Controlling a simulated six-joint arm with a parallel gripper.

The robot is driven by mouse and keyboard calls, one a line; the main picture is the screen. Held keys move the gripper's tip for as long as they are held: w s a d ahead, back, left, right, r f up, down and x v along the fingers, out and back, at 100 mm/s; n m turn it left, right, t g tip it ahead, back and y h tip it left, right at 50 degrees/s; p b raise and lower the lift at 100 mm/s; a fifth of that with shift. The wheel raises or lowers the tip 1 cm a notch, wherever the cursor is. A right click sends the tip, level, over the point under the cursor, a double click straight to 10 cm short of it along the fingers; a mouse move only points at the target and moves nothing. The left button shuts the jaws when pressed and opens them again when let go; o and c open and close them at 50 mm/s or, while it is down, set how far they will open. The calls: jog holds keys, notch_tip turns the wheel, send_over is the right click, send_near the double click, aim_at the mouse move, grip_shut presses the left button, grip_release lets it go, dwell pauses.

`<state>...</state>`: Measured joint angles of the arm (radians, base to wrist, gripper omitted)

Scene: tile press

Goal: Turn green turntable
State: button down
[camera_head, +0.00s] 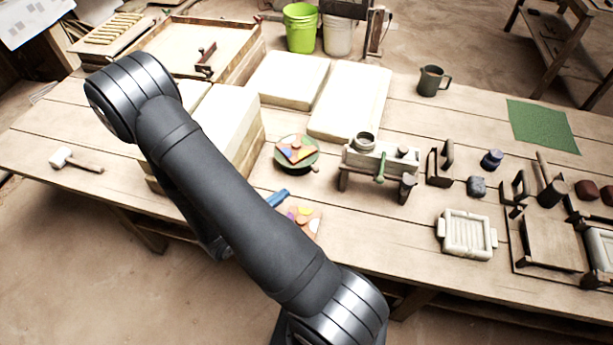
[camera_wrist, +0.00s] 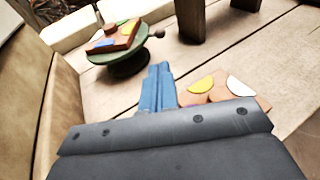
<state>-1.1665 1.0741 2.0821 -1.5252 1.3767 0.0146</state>
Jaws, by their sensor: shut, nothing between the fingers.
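The green turntable (camera_head: 296,168) stands on the wooden table near the middle of the head view. A terracotta tile (camera_head: 297,149) with coloured pieces lies on it, and a small dark knob sticks out at its right edge. In the wrist view the turntable (camera_wrist: 112,58) is at upper left, with the knob (camera_wrist: 160,35) on its right side. My gripper (camera_wrist: 160,66) has blue fingers, shut together and empty. They point toward the turntable from the near side and appear apart from it. The fingers (camera_head: 277,197) also show in the head view, below the turntable.
A second decorated tile (camera_head: 306,221) lies on the table right beside my gripper. Pale stacked blocks (camera_head: 222,120) stand to the left and behind. A small press-like stand (camera_head: 365,163) is to the right of the turntable. Bare table lies between turntable and stand.

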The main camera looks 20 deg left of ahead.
jog(key=x, duration=1.1)
jog(key=shift+w, duration=0.1)
jog(key=shift+d, duration=0.15)
jog(key=shift+w+d, duration=0.95)
jog(key=shift+d, duration=0.2)
jog(key=shift+w+d+n+t+y, duration=0.2)
jog(key=shift+w+n+y, duration=0.15)
jog(key=shift+y, duration=0.2)
jog(key=shift+w+d+n+t+y, duration=0.2)
jog(key=shift+n+y, duration=0.25)
jog(key=shift+y, duration=0.1)
jog(key=shift+r+x, duration=0.1)
jog(key=shift+x, duration=0.5)
jog(key=shift+r+x, duration=0.15)
jog(key=shift+x, duration=0.5)
jog(key=shift+w+d, duration=0.1)
jog(key=shift+d, duration=0.15)
jog(key=s+d+r, duration=0.1)
jog(key=s, duration=0.8)
jog(key=s+d+r, duration=0.1)
jog(key=s, duration=0.3)
jog(key=shift+s+d+r, duration=0.3)
jog(key=shift+r, duration=0.05)
jog(key=shift+w, duration=0.15)
